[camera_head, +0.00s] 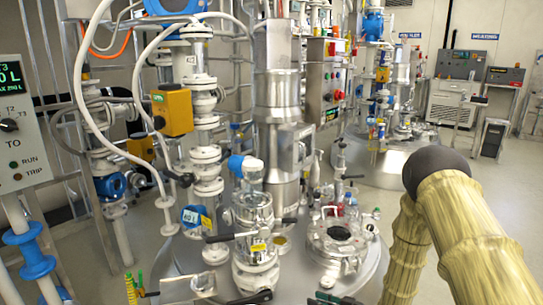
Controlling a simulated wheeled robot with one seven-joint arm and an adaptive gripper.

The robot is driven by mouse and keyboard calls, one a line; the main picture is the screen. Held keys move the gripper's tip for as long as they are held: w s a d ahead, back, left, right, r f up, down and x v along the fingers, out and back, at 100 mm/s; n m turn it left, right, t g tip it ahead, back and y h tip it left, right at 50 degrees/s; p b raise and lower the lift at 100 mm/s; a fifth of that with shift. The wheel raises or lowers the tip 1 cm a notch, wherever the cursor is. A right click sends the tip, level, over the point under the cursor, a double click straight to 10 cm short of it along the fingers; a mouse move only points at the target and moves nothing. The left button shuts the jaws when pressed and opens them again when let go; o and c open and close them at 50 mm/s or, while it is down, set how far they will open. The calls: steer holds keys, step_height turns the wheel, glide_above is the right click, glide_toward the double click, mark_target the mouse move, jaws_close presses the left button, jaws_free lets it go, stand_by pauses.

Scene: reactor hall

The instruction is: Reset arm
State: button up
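My arm (462,225), in a pale yellow ribbed sleeve, shows at the right of the head view. It is bent, with a dark rounded part at the top of the bend. One sleeved section runs off the lower right edge and another goes down toward the bottom edge. My gripper is not in view, so its opening and anything in it cannot be seen. In the picture, the arm stands in front of the floor, to the right of the near reactor.
White piping (205,150) and a control panel (22,125) stand left. Another reactor (385,165) is behind. Open floor (505,185) shows at right.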

steer(key=s+d+f+m+g+h, duration=0.2)
steer(key=s+f+m+h, duration=0.15)
steer(key=s+f, duration=0.5)
steer(key=s+d+f+m+g+h, duration=0.15)
steer(key=s+f+h, duration=0.35)
steer(key=s, duration=0.6)
steer(key=s+d+f+m+g+h, duration=0.1)
steer(key=s+d+m+g, duration=0.15)
steer(key=s, duration=0.95)
steer(key=s+d+f+m+g+h, duration=0.1)
steer(key=s+g+h, duration=0.15)
steer(key=s, duration=0.95)
step_height(320, 180, up, 19)
steer(key=p, duration=1.9)
steer(key=shift+d+r+g, duration=0.15)
steer(key=shift+d+g, duration=0.1)
steer(key=shift+g, duration=0.1)
